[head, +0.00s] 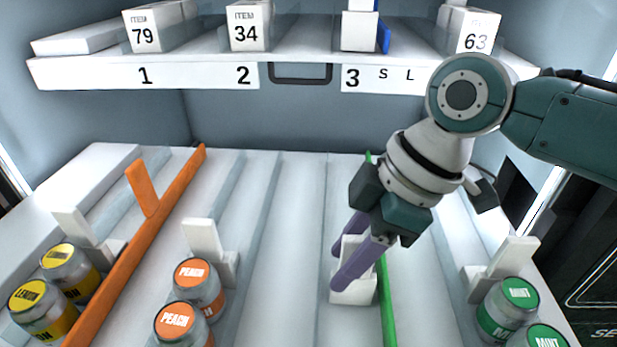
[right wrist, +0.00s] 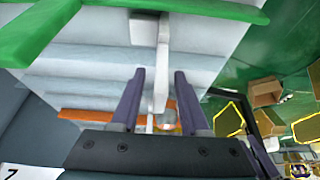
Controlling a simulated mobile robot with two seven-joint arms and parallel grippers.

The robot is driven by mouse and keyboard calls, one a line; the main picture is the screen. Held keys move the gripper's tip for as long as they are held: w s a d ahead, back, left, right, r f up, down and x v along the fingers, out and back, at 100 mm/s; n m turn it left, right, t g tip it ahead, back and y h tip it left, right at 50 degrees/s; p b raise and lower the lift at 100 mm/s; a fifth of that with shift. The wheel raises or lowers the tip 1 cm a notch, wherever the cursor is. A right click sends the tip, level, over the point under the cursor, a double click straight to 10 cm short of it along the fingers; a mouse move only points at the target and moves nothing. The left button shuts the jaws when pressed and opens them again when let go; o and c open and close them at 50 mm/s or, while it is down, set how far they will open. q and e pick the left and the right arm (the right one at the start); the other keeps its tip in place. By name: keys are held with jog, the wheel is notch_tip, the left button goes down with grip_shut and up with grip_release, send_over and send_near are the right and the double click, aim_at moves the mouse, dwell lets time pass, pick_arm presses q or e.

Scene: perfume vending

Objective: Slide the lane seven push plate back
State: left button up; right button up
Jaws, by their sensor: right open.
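A white push plate (head: 353,291) stands in a lane of the lower shelf, just left of a green divider (head: 388,300). No cans show in front of it in the head view. No lane number shows on the lower shelf, so I cannot read which lane is seven. My right gripper (head: 340,266) is open over this plate, with its purple fingers reaching down around the upright part. In the right wrist view the white upright (right wrist: 160,75) shows between the two open fingers (right wrist: 160,90). Whether a finger touches it I cannot tell. My left gripper is not in view.
Other push plates stand behind peach cans (head: 196,285), lemon cans (head: 70,270) and mint cans (head: 508,308). An orange divider (head: 135,245) separates lemon from peach. The upper shelf edge (head: 200,76) overhangs the back. The lane behind the central plate looks clear.

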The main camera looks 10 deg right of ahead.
aim_at(376, 277)
jog(key=p+v, duration=0.1)
jog(key=v, duration=0.9)
jog(key=shift+f, duration=0.1)
